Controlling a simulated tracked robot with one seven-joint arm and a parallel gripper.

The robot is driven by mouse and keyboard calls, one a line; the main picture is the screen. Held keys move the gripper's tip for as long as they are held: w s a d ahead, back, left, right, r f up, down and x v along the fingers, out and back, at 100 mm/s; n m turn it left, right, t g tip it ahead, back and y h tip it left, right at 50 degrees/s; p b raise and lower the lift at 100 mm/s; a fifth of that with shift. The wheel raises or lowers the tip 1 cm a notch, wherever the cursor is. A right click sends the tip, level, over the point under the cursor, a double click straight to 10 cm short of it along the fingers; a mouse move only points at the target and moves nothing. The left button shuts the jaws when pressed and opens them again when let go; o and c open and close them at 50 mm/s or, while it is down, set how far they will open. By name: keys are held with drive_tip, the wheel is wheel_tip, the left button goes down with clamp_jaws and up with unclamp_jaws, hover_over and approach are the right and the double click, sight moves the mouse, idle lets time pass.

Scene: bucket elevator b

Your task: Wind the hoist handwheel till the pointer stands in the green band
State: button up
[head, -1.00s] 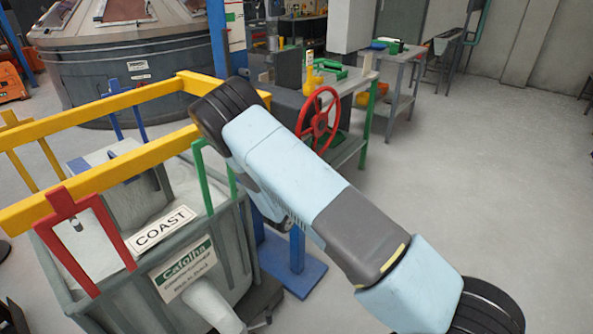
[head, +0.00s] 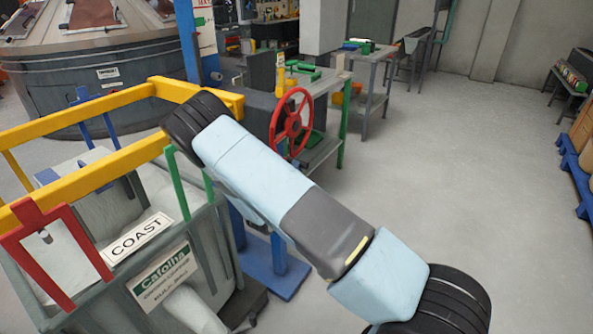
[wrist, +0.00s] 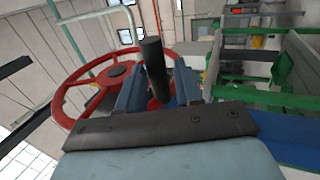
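The red handwheel (head: 291,125) stands upright beyond my arm in the head view. A gap seems to show beside the handle, so I see no firm grip. In the head view the gripper is hidden by my arm. I cannot make out the pointer or the green band.
A grey bin (head: 215,262) with a COAST sign stands at the left, under yellow rails (head: 120,167). A green-legged bench (head: 327,84) stands behind the wheel. A blue pallet (head: 572,165) is at the right edge. The floor (head: 440,170) right of my arm is clear.

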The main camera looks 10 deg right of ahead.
drive_tip(key=o, duration=0.4)
drive_tip(key=shift+a, duration=0.1)
drive_tip(key=v, duration=1.3)
drive_tip(key=shift+s+a+f, duration=0.2)
drive_tip(key=shift+a+f, duration=0.05)
